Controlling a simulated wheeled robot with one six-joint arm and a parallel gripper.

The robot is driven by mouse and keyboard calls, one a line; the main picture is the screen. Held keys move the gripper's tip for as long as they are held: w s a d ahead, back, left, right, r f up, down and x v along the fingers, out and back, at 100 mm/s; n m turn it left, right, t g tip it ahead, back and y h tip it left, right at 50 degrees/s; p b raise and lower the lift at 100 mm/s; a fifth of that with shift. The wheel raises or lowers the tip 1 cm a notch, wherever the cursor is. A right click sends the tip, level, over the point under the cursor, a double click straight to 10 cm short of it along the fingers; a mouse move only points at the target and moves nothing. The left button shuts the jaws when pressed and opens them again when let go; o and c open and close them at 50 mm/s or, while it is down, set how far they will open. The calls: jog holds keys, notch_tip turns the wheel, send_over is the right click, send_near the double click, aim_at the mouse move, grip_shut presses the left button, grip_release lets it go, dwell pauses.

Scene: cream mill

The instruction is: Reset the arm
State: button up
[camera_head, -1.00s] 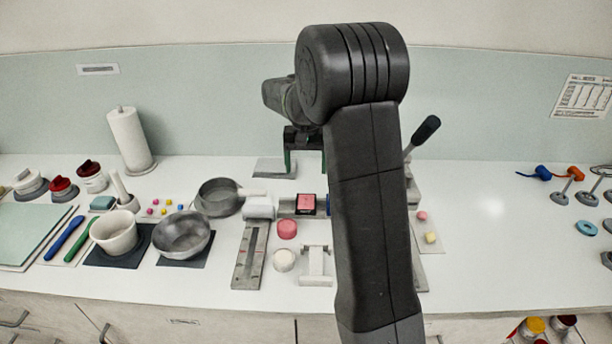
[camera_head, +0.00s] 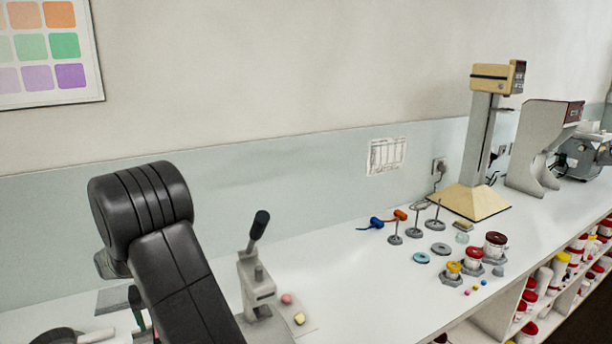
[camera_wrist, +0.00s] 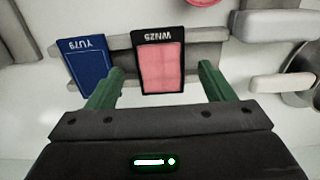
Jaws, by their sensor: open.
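My gripper (camera_wrist: 160,72) shows in the wrist view with its two green fingers apart and nothing between them that I can see held. A black-framed pink pan marked WNZ5 (camera_wrist: 160,68) lies beyond the fingertips, in line with the gap.
A lever press (camera_head: 257,285) stands just right of my arm. Further right are stirrers (camera_head: 396,228), red-lidded jars (camera_head: 494,247), a beige-based stand (camera_head: 470,200) and a grey machine (camera_head: 540,150). The bench between press and stirrers is largely clear.

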notch_tip(320, 180, down, 2)
jog(key=shift+r, duration=0.25)
jog(key=shift+r+b, duration=0.35)
jog(key=shift+r, duration=1.25)
jog(key=shift+f, duration=0.1)
